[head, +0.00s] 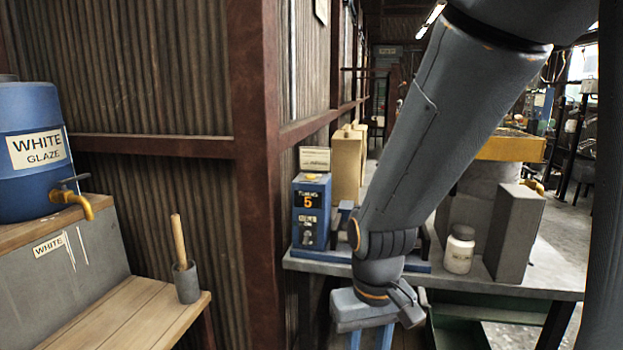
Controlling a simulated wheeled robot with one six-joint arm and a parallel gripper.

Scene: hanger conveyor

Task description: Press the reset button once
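A blue control box (311,215) stands at the left end of the grey bench, against the rusty post. Its front has a small display reading 5 in orange and a dark panel below with lettering too small to read. A yellow button (312,177) sits on its top; I cannot read a reset label on it. My gripper (369,337) hangs at the lower middle, in front of the bench edge, below and to the right of the box, apart from the button. Its fingertips run out of the picture at the bottom, so its opening does not show.
Tan blocks (347,165) stand behind the box. At left are a blue glaze barrel (28,178) and a cup with a wooden handle (186,282).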

